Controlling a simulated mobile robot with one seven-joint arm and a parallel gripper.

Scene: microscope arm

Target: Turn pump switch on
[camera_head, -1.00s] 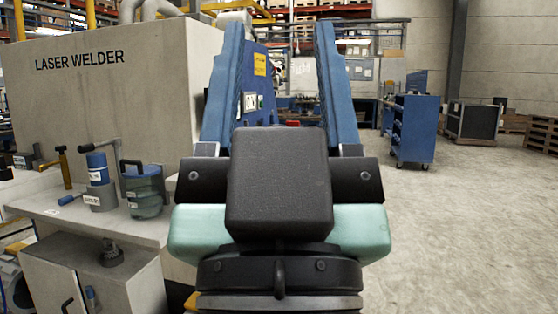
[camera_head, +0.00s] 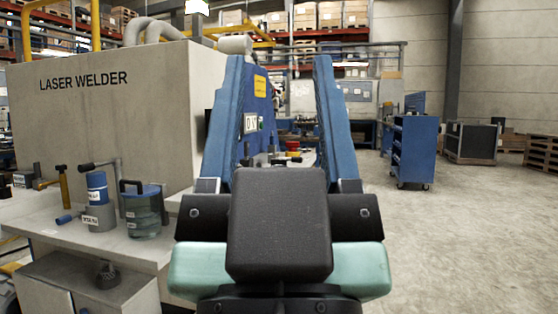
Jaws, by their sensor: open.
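My gripper (camera_head: 280,70) is in the middle of the view, its two long blue fingers spread wide apart and empty, pointing away from me. Between the fingers, beyond them, shows a blue panel (camera_head: 258,110) with a yellow label (camera_head: 260,86). On it is a small white plate with dark marks (camera_head: 251,123), with a small green spot beside it. I cannot tell from here whether this plate is the pump switch or how it is set. The left finger hides part of the blue panel.
The large beige laser welder (camera_head: 110,110) stands at left. On its ledge are a hammer (camera_head: 62,188), a blue-topped canister (camera_head: 98,190) and a jug of liquid (camera_head: 143,210). A blue cart (camera_head: 413,150) and a dark crate (camera_head: 470,142) stand at right.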

